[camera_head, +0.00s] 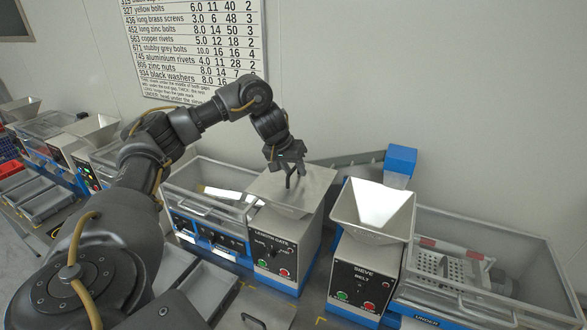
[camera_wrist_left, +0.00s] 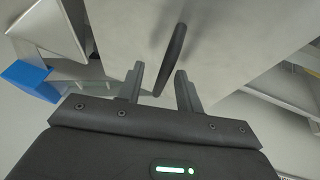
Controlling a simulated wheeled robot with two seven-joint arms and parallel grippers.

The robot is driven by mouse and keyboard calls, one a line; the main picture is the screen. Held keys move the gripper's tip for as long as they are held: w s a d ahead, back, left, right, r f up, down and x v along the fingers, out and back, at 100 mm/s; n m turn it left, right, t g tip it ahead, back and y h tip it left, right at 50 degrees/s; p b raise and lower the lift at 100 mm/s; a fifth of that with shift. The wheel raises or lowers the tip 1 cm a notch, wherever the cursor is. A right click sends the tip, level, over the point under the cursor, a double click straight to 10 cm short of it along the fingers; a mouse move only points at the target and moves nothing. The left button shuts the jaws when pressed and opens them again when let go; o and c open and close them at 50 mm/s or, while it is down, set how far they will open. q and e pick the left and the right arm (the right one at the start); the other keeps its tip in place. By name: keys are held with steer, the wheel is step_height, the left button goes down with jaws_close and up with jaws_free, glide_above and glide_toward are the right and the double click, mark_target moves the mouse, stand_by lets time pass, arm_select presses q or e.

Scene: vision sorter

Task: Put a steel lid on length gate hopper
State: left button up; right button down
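A flat grey steel lid (camera_head: 315,181) with a dark upright handle covers the top of the length gate hopper on the machine labelled LENGTH GATE (camera_head: 273,248). It looks level and seated; the hopper mouth is hidden beneath it. My left gripper (camera_head: 290,172) is just above the lid at its handle. In the left wrist view the lid (camera_wrist_left: 235,45) fills the upper middle, and the black handle (camera_wrist_left: 171,58) stands between the two fingers (camera_wrist_left: 160,88), with a gap visible on each side. The left gripper is open. My right gripper is not in view.
The open sieve hopper (camera_head: 372,207) stands to the right, beside a clear bin (camera_head: 480,230). A glass-sided bin (camera_head: 205,178) is to the left. A flat grey plate with a handle (camera_head: 268,305) lies at the front. A blue box (camera_head: 400,160) stands behind.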

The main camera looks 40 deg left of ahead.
arm_select(q)
steer(key=shift+r, duration=0.3)
steer(key=p+v, duration=0.3)
steer(key=v, duration=0.7)
steer(key=shift+p, duration=0.3)
steer(key=shift+s+a, duration=0.1)
steer(key=shift+s, duration=0.15)
